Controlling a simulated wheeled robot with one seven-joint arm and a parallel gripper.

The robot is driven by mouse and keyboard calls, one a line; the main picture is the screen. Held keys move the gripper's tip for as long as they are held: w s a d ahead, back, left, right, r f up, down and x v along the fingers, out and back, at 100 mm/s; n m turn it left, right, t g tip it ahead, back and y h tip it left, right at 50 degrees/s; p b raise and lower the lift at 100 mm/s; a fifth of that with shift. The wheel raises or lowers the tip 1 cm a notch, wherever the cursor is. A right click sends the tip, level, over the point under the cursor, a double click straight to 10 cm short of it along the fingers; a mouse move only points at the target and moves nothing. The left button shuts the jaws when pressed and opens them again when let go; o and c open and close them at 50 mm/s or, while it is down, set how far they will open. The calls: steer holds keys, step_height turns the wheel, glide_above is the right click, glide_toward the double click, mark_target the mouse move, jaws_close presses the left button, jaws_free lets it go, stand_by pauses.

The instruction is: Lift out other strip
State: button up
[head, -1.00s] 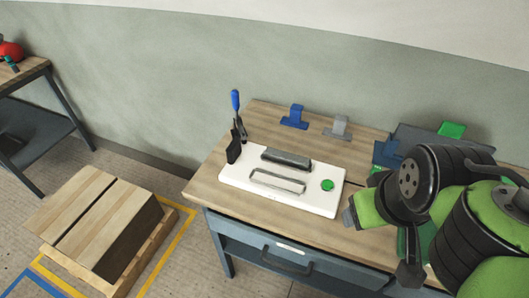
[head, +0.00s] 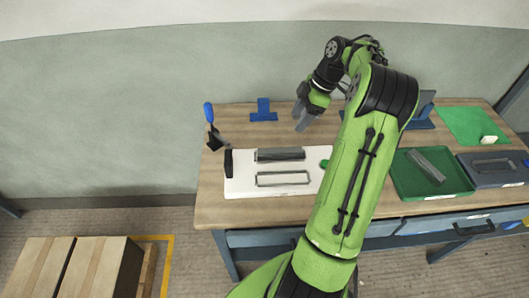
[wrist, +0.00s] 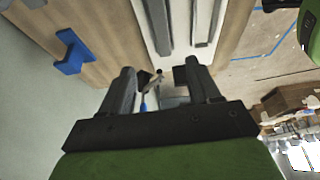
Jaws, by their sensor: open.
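The white mould board (head: 240,186) lies on the wooden bench, left of my arm in the head view. A dark grey strip (head: 280,155) sits along its back half, and a pale grey strip-shaped outline (head: 284,178) lies in front of it. My gripper (head: 302,122) is open and empty, behind and above the board's back edge. In the wrist view my gripper (wrist: 160,77) has a clear gap between its fingers, with the board (wrist: 178,25) beyond them. Another grey strip (head: 430,164) lies in the green tray (head: 400,178). My arm hides the board's right end.
A blue holder (head: 263,110) stands at the back of the bench. A blue-handled tool (head: 209,112) and a black block (head: 228,163) stand at the board's left. A dark tray (head: 508,177) and a green mat (head: 470,125) with a white block (head: 489,140) are at right.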

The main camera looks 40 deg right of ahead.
steer(key=b, duration=0.2)
glide_above(280, 150)
steer(key=s+d, duration=0.1)
steer(key=d, duration=0.1)
step_height(280, 150, down, 8)
steer(key=shift+r, duration=0.1)
steer(key=x, duration=0.4)
steer(key=shift+s+f, duration=0.2)
steer(key=shift+f, duration=0.3)
steer(key=shift+w+a+f, duration=0.1)
steer(key=shift+w+f, duration=0.05)
steer(key=shift+f, duration=0.2)
steer(key=shift+r, duration=0.1)
jaws_close()
